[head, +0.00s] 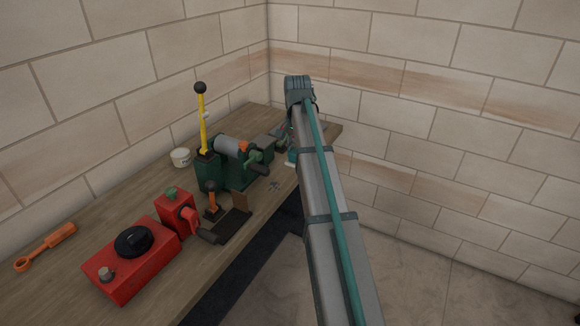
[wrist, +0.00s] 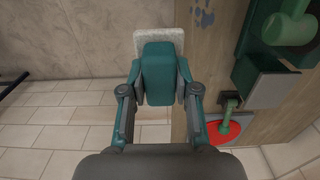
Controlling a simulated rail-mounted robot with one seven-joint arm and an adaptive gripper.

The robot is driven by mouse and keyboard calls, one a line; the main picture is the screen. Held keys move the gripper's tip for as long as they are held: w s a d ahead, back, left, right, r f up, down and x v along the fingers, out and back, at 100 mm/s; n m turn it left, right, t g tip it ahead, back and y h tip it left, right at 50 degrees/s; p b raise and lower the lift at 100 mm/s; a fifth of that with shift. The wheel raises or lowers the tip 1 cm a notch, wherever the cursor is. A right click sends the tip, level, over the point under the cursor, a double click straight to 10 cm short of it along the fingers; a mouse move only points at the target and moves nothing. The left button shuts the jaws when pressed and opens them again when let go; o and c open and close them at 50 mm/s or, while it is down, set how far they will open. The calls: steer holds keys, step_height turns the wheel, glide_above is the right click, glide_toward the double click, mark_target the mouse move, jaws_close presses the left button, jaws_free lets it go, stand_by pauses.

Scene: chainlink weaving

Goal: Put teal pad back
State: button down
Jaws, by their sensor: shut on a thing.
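The teal pad (wrist: 158,72) is a blocky teal piece with a pale, rough slab (wrist: 160,36) showing at its far end. In the wrist view my gripper (wrist: 159,80) is shut on it, with one finger against each side. The held pad is beside the workbench's front edge, partly over the floor in this view. In the head view my arm hides most of the gripper, and only a small teal and whitish bit (head: 290,160) shows at the bench edge. I cannot tell whether the pad touches the bench.
The wooden workbench (head: 135,187) carries a green machine (head: 238,170) with a yellow lever (head: 202,125), a red box unit (head: 133,260), a white tub (head: 181,157) and an orange tool (head: 46,246). Open floor lies left in the wrist view.

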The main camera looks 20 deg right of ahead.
steer(key=w+d+f+p, duration=0.1)
steer(key=w+f, duration=0.1)
steer(key=w, duration=0.2)
steer(key=w+d+f+p, duration=0.1)
steer(key=w+f+p, duration=0.1)
steer(key=w+f, duration=0.1)
steer(key=w+d+f+p, duration=0.1)
steer(key=w+f, duration=0.2)
steer(key=w, duration=0.2)
steer(key=shift+d+f+p, duration=0.1)
steer(key=shift+d+p, duration=0.15)
steer(key=shift+p, duration=0.15)
steer(key=shift+w+d+f, duration=0.15)
steer(key=shift+w+f, duration=0.3)
steer(key=shift+f, duration=0.15)
step_height(320, 180, down, 3)
steer(key=shift+w+r+p, duration=0.1)
steer(key=shift+r+p, duration=0.05)
steer(key=shift+p, duration=0.7)
steer(key=shift+f, duration=0.45)
steer(key=c, duration=0.9)
jaws_free()
steer(key=shift+o, duration=0.2)
steer(key=shift+r, duration=0.1)
